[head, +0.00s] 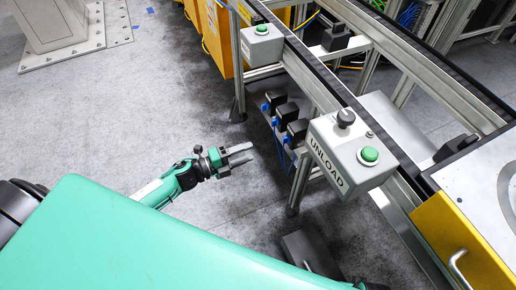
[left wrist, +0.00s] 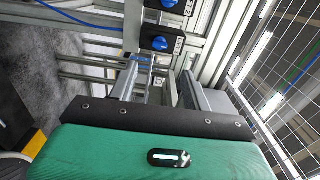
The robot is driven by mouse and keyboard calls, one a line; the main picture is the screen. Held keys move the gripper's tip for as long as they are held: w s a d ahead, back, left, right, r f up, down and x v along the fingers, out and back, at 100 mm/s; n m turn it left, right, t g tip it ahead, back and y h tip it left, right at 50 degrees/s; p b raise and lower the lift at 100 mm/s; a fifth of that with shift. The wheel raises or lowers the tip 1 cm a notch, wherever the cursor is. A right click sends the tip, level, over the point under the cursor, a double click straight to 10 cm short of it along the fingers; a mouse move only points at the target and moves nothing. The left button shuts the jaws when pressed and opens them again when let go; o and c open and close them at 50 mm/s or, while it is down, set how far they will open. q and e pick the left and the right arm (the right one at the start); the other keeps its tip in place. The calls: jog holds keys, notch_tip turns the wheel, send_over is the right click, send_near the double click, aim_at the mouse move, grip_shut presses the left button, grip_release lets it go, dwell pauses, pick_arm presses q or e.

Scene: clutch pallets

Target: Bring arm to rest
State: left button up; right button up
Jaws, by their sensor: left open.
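My left arm comes in from the left in the head view, and its gripper (head: 246,154) hangs over bare grey floor, short of the conveyor frame. Its two grey fingers point right with a gap between them, and it is open and empty. In the left wrist view the same gripper's fingers (left wrist: 158,90) show above a dark edge and a green cover. My right gripper is in neither view.
The metal conveyor frame (head: 303,183) stands right of the gripper. It carries a grey UNLOAD box (head: 338,165) with a green button and a second button box (head: 262,45).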

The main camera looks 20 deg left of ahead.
pick_arm(q)
jog(key=shift+v, duration=0.8)
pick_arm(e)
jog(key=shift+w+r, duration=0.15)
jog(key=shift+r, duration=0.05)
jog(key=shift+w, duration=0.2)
pick_arm(q)
jog(key=shift+w, duration=0.1)
